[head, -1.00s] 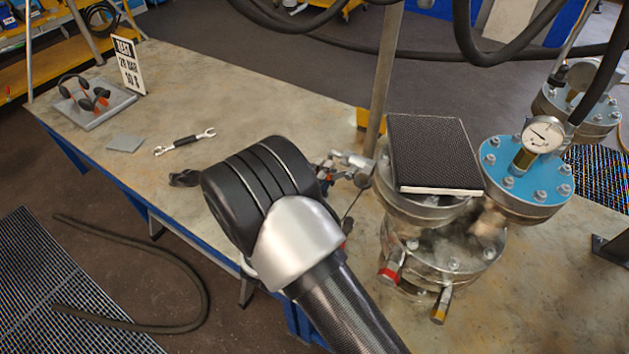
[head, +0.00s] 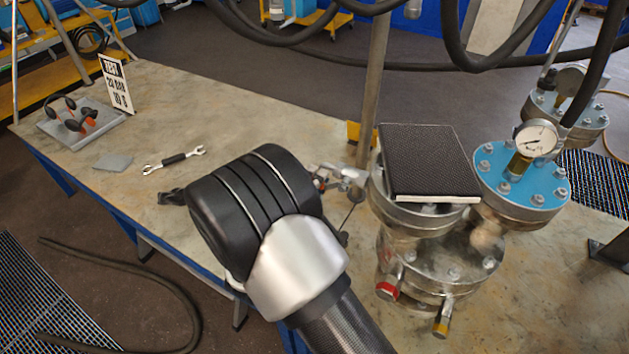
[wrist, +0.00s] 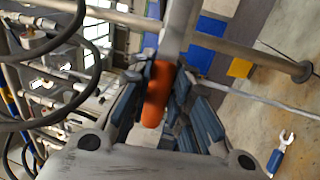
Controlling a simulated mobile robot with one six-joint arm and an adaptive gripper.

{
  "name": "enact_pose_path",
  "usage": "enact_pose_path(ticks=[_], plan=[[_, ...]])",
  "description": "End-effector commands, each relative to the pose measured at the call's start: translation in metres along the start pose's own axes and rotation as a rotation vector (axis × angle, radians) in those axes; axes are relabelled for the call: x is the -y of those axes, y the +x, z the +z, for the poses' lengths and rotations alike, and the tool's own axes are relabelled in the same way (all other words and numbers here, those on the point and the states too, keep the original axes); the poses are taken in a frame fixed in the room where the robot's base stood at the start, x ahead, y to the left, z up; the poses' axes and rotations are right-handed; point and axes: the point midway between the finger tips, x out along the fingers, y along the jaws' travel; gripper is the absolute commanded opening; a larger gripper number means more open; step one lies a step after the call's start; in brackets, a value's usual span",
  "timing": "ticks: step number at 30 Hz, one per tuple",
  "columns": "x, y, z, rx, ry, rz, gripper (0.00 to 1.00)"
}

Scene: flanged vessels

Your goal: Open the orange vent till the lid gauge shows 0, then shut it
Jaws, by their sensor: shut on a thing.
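The orange vent handle (wrist: 156,95) is upright between the fingers in the wrist view. My gripper (wrist: 160,85) is shut on it. In the head view my gripper (head: 338,180) is mostly hidden behind my black wrist, beside the left vessel, and the orange handle cannot be made out there. The round white lid gauge (head: 537,137) stands on the blue lid (head: 520,188) of the vessel at right. Its dark needle shows, but the figures are too small to read.
A black ribbed plate (head: 428,160) covers the left flanged vessel (head: 400,215). A pole (head: 374,85) rises behind my gripper, and hoses hang above. A wrench (head: 175,160), a tray with earmuffs (head: 80,125) and a sign (head: 117,85) are on the bench at left.

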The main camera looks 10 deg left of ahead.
Motion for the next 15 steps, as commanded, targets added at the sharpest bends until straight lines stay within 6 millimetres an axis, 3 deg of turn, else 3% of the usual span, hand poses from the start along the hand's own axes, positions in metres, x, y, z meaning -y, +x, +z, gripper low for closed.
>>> enact_pose_path(ticks=[1, 2, 3, 11, 15], plan=[[-0.0001, -0.0008, -0.0005, -0.001, 0.003, 0.0, 0.0], [-0.0001, -0.0008, -0.0005, -0.001, 0.003, 0.0, 0.19], [-0.0001, -0.0007, -0.0005, -0.001, 0.002, 0.0, 0.22], [-0.0002, -0.0002, -0.0002, 0.0, 0.001, 0.001, 0.39], [-0.0002, 0.0, 0.0, 0.001, 0.001, 0.001, 0.39]])
